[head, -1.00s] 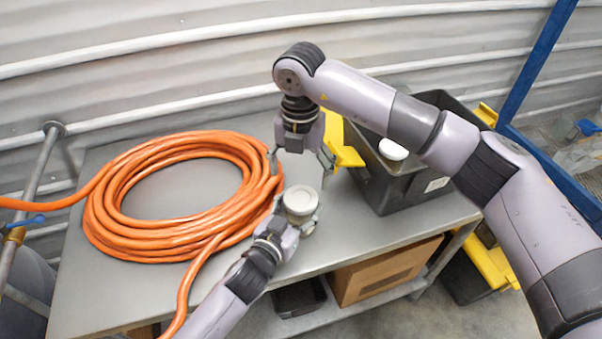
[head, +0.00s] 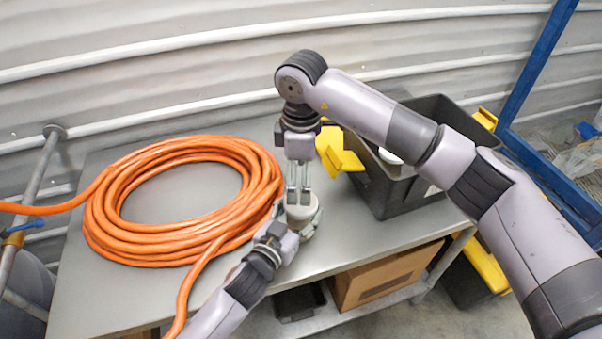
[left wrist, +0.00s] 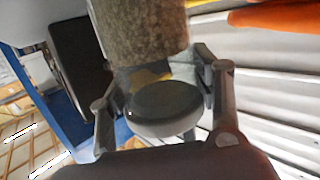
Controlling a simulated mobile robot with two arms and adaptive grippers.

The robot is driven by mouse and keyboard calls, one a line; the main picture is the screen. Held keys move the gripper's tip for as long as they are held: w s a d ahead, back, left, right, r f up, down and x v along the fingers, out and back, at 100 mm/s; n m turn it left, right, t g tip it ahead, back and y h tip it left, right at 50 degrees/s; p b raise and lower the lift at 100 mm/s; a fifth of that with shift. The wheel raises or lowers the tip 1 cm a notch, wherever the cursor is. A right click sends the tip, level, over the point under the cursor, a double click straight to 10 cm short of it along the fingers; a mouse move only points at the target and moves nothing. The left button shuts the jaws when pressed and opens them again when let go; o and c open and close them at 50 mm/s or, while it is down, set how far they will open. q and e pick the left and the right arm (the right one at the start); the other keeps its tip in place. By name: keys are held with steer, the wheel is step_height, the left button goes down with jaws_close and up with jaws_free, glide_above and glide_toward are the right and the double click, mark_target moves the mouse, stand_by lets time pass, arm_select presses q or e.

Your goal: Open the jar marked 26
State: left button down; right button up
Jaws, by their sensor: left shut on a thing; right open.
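A small jar with a pale round lid (head: 299,213) is in my left gripper (head: 300,226) above the table's front part. The left fingers are shut on it from the near side. The left wrist view shows the jar's speckled brown body (left wrist: 140,30) between the left fingers (left wrist: 165,85), with a grey round disc at its end. My right gripper (head: 299,190) points straight down over the lid, jaws open. Its fingertips are at the lid; whether they touch it I cannot tell. No number is legible on the jar.
A coiled orange hose (head: 105,215) fills the table's left part. A black crate (head: 400,201) with yellow handles and a white round thing (head: 390,157) inside stands at the right. A cardboard box (head: 385,278) sits on the shelf below. The bare table (head: 345,232) shows between.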

mark_target(299, 203)
step_height(299, 203, down, 8)
steer(key=shift+r, duration=0.2)
steer(key=shift+c, duration=0.2)
steer(key=c, duration=1.2)
steer(key=shift+o, duration=0.2)
steer(key=shift+n, duration=1.1)
steer(key=shift+s+n, duration=0.15)
steer(key=shift+n, duration=0.45)
steer(key=shift+a, duration=0.1)
steer(key=o, duration=1)
steer(key=shift+c, duration=0.2)
steer(key=o, duration=0.3)
